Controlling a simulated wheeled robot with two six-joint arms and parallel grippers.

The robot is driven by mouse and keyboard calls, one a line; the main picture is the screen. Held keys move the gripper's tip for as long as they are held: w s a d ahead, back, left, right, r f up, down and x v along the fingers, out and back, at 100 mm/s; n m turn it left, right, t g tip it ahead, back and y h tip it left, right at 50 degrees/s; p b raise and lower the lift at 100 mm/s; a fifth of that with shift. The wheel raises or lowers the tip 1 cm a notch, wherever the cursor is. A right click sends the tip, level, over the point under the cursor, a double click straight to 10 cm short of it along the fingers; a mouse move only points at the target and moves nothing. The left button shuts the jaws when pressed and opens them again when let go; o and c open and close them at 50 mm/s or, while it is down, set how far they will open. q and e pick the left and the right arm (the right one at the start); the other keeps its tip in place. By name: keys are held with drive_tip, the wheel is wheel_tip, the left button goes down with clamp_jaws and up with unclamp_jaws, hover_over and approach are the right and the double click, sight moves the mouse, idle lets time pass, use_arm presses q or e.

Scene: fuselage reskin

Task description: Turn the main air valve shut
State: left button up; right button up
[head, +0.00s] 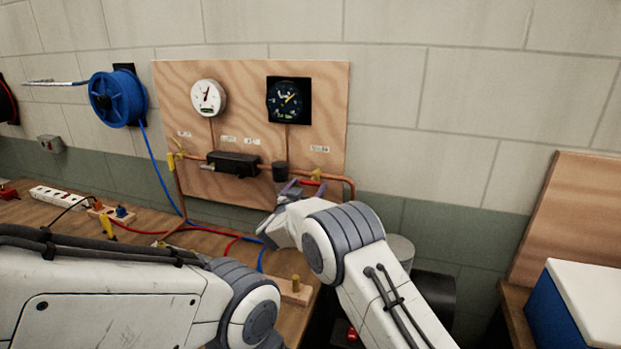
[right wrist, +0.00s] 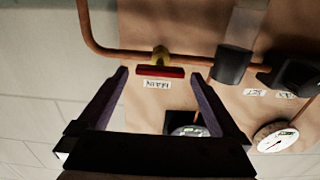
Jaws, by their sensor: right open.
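The main air valve (head: 316,176) is a brass body on the copper pipe at the right of the wooden panel. In the right wrist view the valve (right wrist: 160,54) has a red bar handle (right wrist: 160,71), lying along the pipe, above an upside-down label reading MAIN (right wrist: 157,85). My right gripper (head: 304,187) is open in front of the valve. In the right wrist view its fingers (right wrist: 161,80) stand to either side of the red handle, with no clear contact. My left arm crosses the lower left of the head view, but its gripper is not visible.
The panel (head: 240,80) carries a white gauge (head: 208,97), a dark gauge (head: 288,100) and a black pipe unit (head: 233,164). Red and blue hoses and a power strip (head: 58,198) lie on the bench (head: 40,218). A blue-and-white box (head: 580,305) stands at right.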

sight(311, 182)
drive_tip(key=shift+p+x, duration=0.35)
drive_tip(key=shift+x, duration=1.25)
drive_tip(key=c, duration=1.2)
drive_tip(key=shift+f+m+b, duration=0.2)
drive_tip(key=shift+m+b, duration=0.3)
drive_tip(key=shift+b, duration=0.35)
drive_tip(key=m+b, duration=0.7)
drive_tip(key=b, duration=0.1)
drive_tip(key=shift+f+m, duration=0.15)
drive_tip(key=shift+m, duration=0.15)
drive_tip(key=m+b, duration=0.4)
drive_tip(key=m, duration=0.1)
drive_tip(key=shift+d+b, duration=0.1)
drive_tip(key=shift+b, duration=0.3)
drive_tip(key=shift+m+b, duration=1.2)
drive_tip(key=shift+m, duration=0.9)
drive_tip(key=o, duration=1.2)
